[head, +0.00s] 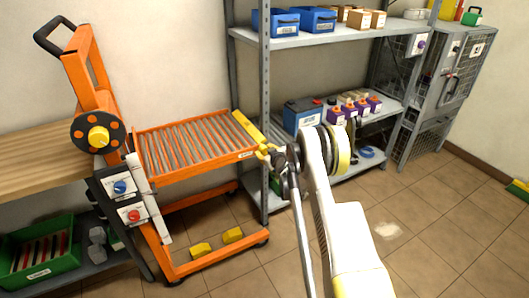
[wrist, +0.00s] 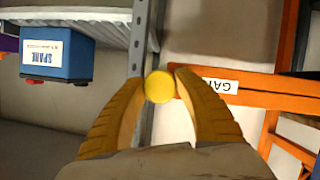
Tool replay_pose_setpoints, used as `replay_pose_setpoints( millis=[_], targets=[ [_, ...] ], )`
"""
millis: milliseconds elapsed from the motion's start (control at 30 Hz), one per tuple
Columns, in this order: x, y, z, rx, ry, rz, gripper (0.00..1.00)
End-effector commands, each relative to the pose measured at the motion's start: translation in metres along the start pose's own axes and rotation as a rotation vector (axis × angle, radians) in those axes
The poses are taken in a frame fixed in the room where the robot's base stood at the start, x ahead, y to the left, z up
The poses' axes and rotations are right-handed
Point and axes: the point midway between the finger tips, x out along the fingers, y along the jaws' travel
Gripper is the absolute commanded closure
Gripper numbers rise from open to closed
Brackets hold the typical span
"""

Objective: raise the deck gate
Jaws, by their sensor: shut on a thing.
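The orange lift cart has a roller deck (head: 190,146) standing level at the left of the head view. The deck gate (head: 247,128) is a yellow bar across the deck's right end. In the wrist view a round yellow knob (wrist: 159,87) sits between the two yellow fingers of my gripper (wrist: 161,80), which is shut on it. My gripper (head: 268,152) also shows in the head view at the deck's front right corner, by the bar's near end. An orange rail (wrist: 262,92) beside the knob carries a partly hidden label beginning "GA". The fingers hide part of the knob.
A grey metal shelf (head: 265,105) with blue boxes and batteries stands close behind my gripper. A spare battery (wrist: 60,55) shows in the wrist view. A wooden bench (head: 40,163) is at the left. Tiled floor (head: 430,225) is open at the right.

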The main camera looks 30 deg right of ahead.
Motion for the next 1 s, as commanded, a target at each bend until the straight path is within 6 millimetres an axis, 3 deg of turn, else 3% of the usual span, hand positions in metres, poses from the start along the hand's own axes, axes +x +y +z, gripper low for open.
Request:
replay_pose_setpoints(
  millis=[1000],
  targets=[
    [0.0005, -0.0002, -0.0011, -0.86, 0.003, 0.356, 0.93]
  ],
)
